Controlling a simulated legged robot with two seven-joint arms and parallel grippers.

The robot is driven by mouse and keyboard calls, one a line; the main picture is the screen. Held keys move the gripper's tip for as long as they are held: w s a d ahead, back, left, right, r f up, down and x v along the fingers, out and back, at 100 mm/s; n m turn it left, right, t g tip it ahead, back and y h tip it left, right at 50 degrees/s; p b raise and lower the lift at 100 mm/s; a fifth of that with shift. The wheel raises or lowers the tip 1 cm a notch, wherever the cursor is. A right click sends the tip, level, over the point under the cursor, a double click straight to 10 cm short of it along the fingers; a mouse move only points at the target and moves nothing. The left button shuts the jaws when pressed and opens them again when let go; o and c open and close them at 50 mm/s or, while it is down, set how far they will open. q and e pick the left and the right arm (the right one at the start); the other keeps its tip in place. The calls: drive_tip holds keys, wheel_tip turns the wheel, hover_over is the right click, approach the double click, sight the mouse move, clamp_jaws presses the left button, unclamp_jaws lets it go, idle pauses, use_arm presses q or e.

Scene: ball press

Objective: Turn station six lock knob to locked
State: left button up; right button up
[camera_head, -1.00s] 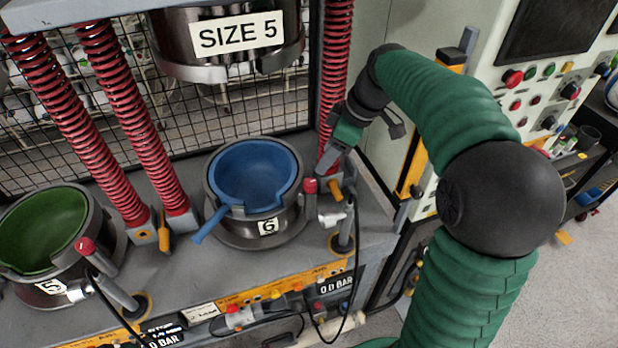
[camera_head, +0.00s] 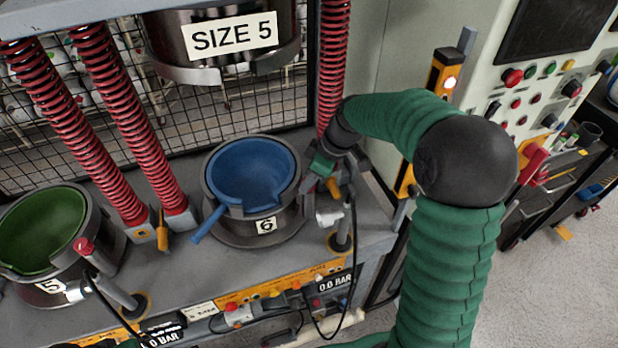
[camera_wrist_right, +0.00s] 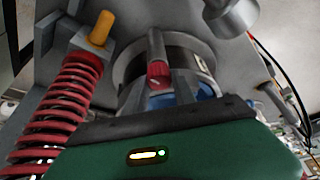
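Station six is a grey pot marked 6 (camera_head: 283,221) holding a blue bowl (camera_head: 252,172); in the wrist view the bowl shows behind the fingers. My right gripper (camera_head: 320,172) is low at the pot's right side. In the right wrist view, a red knob (camera_wrist_right: 158,74) on a grey rod sits between or just beyond its fingers; I cannot tell whether they touch it. In the head view the gripper hides this knob. An orange handle (camera_head: 334,187) is beside the gripper; it also shows in the wrist view (camera_wrist_right: 101,28). My left gripper is not clearly in view.
A red spring column (camera_head: 333,60) stands close behind my right gripper. A black hose (camera_head: 353,235) hangs in front. Station five's green bowl (camera_head: 40,230) and red-tipped lever (camera_head: 84,246) are at the left. A control panel (camera_head: 555,65) stands at the right.

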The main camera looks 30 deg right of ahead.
drive_tip(key=shift+d, duration=0.15)
drive_tip(key=shift+c, duration=1.1)
clamp_jaws()
drive_tip(key=shift+m, duration=0.4)
drive_tip(key=shift+m+t+h+b, duration=0.35)
drive_tip(key=shift+m+h, duration=0.15)
drive_tip(key=shift+m, duration=0.5)
drive_tip(key=shift+a+m+t+h, duration=0.15)
drive_tip(key=shift+m+h, duration=0.1)
drive_tip(key=shift+m, duration=0.5)
drive_tip(key=shift+a+m+t+h, duration=0.1)
drive_tip(key=shift+m+h, duration=0.15)
drive_tip(key=shift+m, duration=0.5)
drive_tip(key=shift+d, duration=0.1)
